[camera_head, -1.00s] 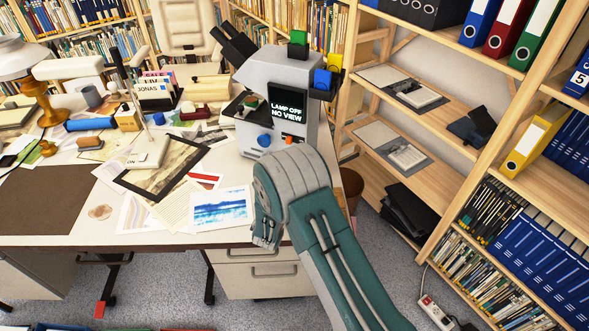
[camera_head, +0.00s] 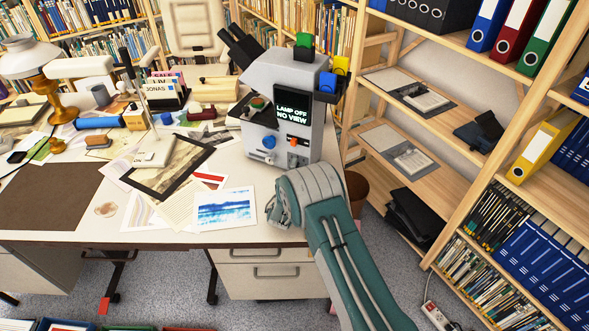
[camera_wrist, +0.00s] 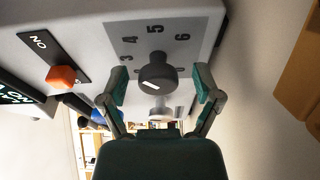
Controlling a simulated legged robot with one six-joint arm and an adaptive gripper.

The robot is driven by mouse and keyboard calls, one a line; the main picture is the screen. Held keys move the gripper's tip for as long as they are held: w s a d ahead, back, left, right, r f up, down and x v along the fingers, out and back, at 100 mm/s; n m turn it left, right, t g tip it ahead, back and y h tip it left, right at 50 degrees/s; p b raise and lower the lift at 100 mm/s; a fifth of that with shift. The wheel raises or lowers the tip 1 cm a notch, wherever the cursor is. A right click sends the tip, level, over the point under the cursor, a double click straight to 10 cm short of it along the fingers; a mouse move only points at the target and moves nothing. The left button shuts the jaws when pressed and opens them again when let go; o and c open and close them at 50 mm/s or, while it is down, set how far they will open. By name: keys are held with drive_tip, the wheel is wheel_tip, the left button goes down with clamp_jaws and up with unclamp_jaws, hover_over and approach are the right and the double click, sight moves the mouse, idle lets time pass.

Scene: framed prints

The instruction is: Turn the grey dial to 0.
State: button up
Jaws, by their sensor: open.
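In the wrist view, the grey dial (camera_wrist: 157,72) is a dark round knob with a white mark on its face. It stands on a light grey plate (camera_wrist: 192,20) with the numerals 3, 4, 5 and 6 visible around it. The number at the mark cannot be told. My gripper (camera_wrist: 160,87) is open, with one finger on each side of the dial and gaps showing between. In the head view, I cannot make out the dial or my fingertips; my arm stands in front of the grey microscope-like device (camera_head: 275,85).
An orange switch (camera_wrist: 62,77) on a black label lies left of the dial. The device's screen (camera_head: 292,112) reads "LAMP OFF NO VIEW". Papers and prints (camera_head: 224,208) cover the desk (camera_head: 60,226) to the left. A wooden shelf (camera_head: 425,180) stands to the right.

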drive_tip(key=shift+w+a, duration=0.15)
clamp_jaws()
drive_tip(key=shift+f, duration=0.1)
